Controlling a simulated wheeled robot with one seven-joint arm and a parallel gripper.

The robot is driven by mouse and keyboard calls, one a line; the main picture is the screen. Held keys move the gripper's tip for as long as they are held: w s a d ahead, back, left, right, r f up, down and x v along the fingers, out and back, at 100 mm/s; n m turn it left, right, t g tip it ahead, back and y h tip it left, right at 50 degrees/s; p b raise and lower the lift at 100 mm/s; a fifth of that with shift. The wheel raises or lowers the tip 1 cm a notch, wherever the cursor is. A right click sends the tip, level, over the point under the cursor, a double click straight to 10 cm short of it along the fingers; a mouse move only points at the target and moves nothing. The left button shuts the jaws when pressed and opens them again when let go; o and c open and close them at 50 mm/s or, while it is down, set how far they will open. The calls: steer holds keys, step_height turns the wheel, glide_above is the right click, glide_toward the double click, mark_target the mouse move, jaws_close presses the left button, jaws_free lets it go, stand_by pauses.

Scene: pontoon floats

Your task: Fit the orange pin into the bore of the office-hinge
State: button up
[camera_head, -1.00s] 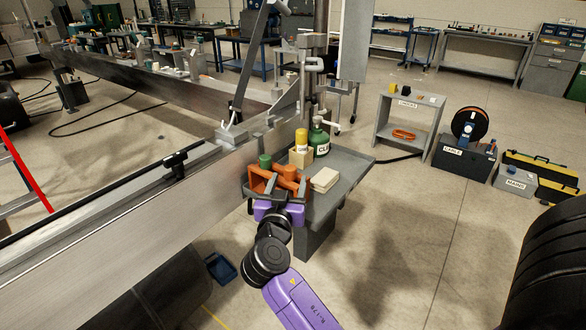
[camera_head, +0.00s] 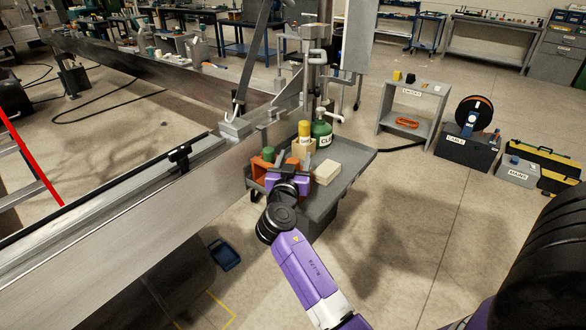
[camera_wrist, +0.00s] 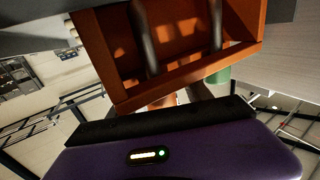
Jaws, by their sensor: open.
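My gripper (camera_head: 290,170) is open at the left part of a grey side tray (camera_head: 345,163), in front of orange items and partly hiding them. An orange open-sided bracket or box (camera_head: 261,172) stands there; it also fills the top of the wrist view (camera_wrist: 185,75), close ahead of my purple gripper body, with two dark rods across it. An orange cylinder (camera_head: 292,161), possibly the pin, stands beside it; an orange round end (camera_wrist: 162,102) shows in the wrist view. I cannot make out which part is the office-hinge, and no bore is visible. Nothing is clearly held.
A green cylinder (camera_head: 268,153), a yellow-topped item (camera_head: 304,128), a green bottle (camera_head: 321,134) and a cream block (camera_head: 327,172) crowd the tray. A long metal beam (camera_head: 120,235) borders the left.

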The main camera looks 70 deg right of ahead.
jaws_close()
steer(key=shift+r, duration=0.1)
